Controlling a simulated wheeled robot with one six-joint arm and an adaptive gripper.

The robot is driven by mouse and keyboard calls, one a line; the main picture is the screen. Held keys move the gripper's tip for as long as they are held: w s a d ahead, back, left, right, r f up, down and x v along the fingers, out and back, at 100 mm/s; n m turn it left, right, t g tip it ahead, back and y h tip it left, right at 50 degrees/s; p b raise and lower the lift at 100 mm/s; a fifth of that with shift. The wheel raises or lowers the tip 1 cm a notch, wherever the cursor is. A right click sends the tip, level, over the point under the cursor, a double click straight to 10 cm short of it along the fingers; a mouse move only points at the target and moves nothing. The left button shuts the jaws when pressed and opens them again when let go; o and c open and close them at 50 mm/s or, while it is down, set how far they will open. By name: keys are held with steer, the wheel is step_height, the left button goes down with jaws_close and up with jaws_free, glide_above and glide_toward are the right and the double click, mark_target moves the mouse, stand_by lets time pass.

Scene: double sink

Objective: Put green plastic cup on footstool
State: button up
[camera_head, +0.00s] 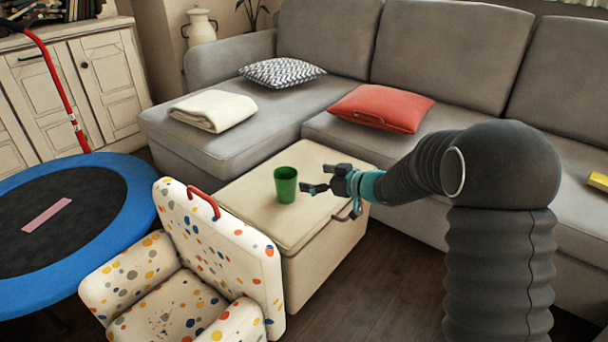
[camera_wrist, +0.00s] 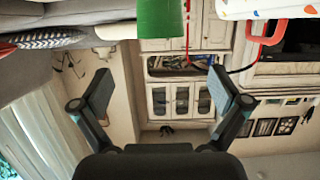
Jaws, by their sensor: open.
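The green plastic cup (camera_head: 286,185) stands upright on top of the beige footstool (camera_head: 308,222). It also shows in the wrist view (camera_wrist: 160,18), cut off by the top edge between the finger directions. My gripper (camera_head: 322,179) is just right of the cup in the head view, low over the footstool, with a small gap to the cup. Its fingers are spread apart and empty in the wrist view (camera_wrist: 164,88), which is upside down.
A grey sectional sofa (camera_head: 420,50) with a red cushion (camera_head: 380,107) and folded blanket (camera_head: 213,110) lies behind the footstool. A spotted child's chair (camera_head: 230,250) stands close in front. A blue-rimmed trampoline (camera_head: 130,190) is at left. Dark floor is clear at front right.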

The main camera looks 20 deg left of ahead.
steer(key=shift+s+d+r, duration=0.15)
steer(key=shift+s+d, duration=0.05)
steer(key=shift+d, duration=0.3)
steer(key=w+d+r+m+t+h, duration=0.2)
steer(key=d+r+m+t+h, duration=0.3)
steer(key=d+r, duration=0.5)
steer(key=s+d+r+m+t+h, duration=0.1)
steer(key=s+d+r+m+h, duration=0.2)
steer(key=d, duration=0.5)
steer(key=s+d+r+m+t+h, duration=0.1)
steer(key=s+d+h, duration=0.35)
steer(key=d, duration=0.25)
steer(key=s+d+m+g+h, duration=0.25)
steer(key=s+d, duration=0.45)
steer(key=s, duration=0.5)
steer(key=s+f+m+g, duration=0.1)
steer(key=s+f+g, duration=0.1)
steer(key=s, duration=0.7)
steer(key=s+f+m+g+y, duration=0.1)
steer(key=s+f+g, duration=0.1)
steer(key=s, duration=0.7)
steer(key=shift+s+f, duration=0.2)
steer(key=shift+f, duration=0.6)
